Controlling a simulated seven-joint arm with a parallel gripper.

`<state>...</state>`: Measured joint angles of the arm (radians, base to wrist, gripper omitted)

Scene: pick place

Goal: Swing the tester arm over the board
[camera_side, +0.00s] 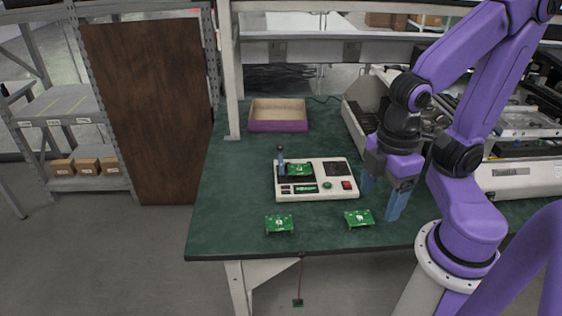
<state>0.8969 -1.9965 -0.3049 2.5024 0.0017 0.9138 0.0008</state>
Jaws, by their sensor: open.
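The tester (316,192) is a cream box with a dark panel, a green button and a red switch, lying on the green table. A green board (299,170) sits on its dark left part. The tester arm (281,166) is a small blue upright piece with a dark knob on top, standing at the left of that board. My gripper (383,196) points down with its blue fingers apart and nothing between them. It is just right of the tester, far from the tester arm. Whether a finger touches the tester's side I cannot tell.
Two more green boards, a left one (279,224) and a right one (358,218), lie near the front edge. A tan and purple open box (278,116) stands behind the tester. A grey machine (515,178) is at right. The table's left side is clear.

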